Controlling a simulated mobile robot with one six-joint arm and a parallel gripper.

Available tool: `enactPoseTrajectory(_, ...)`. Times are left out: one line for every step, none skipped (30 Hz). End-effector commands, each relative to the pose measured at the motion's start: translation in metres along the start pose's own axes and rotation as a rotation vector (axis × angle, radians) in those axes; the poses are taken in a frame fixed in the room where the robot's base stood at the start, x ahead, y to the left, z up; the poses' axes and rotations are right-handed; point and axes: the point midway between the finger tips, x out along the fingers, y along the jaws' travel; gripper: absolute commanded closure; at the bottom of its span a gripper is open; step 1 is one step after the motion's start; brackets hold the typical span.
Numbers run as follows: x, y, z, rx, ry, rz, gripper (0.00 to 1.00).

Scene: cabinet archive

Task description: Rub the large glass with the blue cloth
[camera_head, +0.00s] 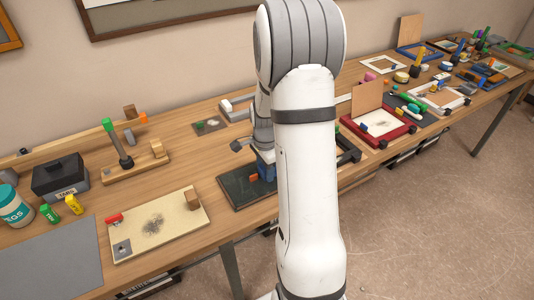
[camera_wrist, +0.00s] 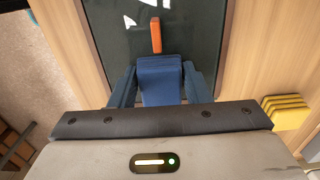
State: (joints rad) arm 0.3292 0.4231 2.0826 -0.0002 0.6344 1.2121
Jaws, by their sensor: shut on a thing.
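A dark glass panel (camera_head: 236,191) lies flat on the wooden table, partly hidden behind my arm. In the wrist view the glass (camera_wrist: 190,30) fills the top middle, with white marks near its upper edge. My gripper (camera_head: 264,158) is over the panel. In the wrist view my gripper (camera_wrist: 160,75) is shut on a blue cloth (camera_wrist: 161,92), a folded block between the two fingers. The blue cloth (camera_head: 266,172) is low at the glass; I cannot tell whether it touches. A small orange piece (camera_wrist: 156,36) is just beyond the cloth, over the glass.
A cream board (camera_head: 180,225) with a dark smudge lies left of the glass. A red-framed tray (camera_head: 378,128) stands to the right. Yellow sponge-like pads (camera_wrist: 286,112) lie beside the glass. A grey mat (camera_head: 50,262) is at the front left. Many items crowd the far right.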

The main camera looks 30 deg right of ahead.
Motion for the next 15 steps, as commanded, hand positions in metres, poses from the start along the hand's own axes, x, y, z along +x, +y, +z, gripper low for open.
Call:
enactPoseTrajectory(-0.004, 0.001, 0.000, 0.001, -0.001, 0.002, 0.78)
enactPoseTrajectory(-0.005, 0.001, 0.000, 0.000, -0.001, 0.002, 0.78)
enactPoseTrajectory(-0.019, 0.000, 0.000, 0.000, 0.001, -0.003, 0.78)
enactPoseTrajectory(-0.026, 0.000, 0.000, -0.001, 0.001, -0.004, 0.78)
enactPoseTrajectory(-0.026, 0.000, 0.001, -0.001, 0.000, 0.000, 0.78)
enactPoseTrajectory(-0.029, 0.001, 0.001, -0.002, 0.000, 0.001, 0.78)
enactPoseTrajectory(-0.032, 0.001, 0.001, -0.002, 0.000, 0.001, 0.78)
enactPoseTrajectory(-0.035, 0.000, 0.002, -0.002, 0.000, 0.001, 0.78)
enactPoseTrajectory(-0.039, 0.000, 0.002, -0.002, 0.000, 0.001, 0.78)
enactPoseTrajectory(-0.041, 0.000, 0.002, -0.003, 0.000, 0.000, 0.78)
enactPoseTrajectory(-0.044, 0.000, 0.002, -0.003, 0.000, 0.000, 0.78)
enactPoseTrajectory(-0.048, 0.000, 0.002, -0.003, 0.000, 0.000, 0.78)
enactPoseTrajectory(-0.050, 0.000, 0.002, -0.003, 0.000, 0.000, 0.78)
enactPoseTrajectory(-0.053, 0.000, 0.002, -0.004, 0.000, 0.000, 0.78)
enactPoseTrajectory(-0.057, 0.000, 0.002, -0.004, 0.000, 0.000, 0.78)
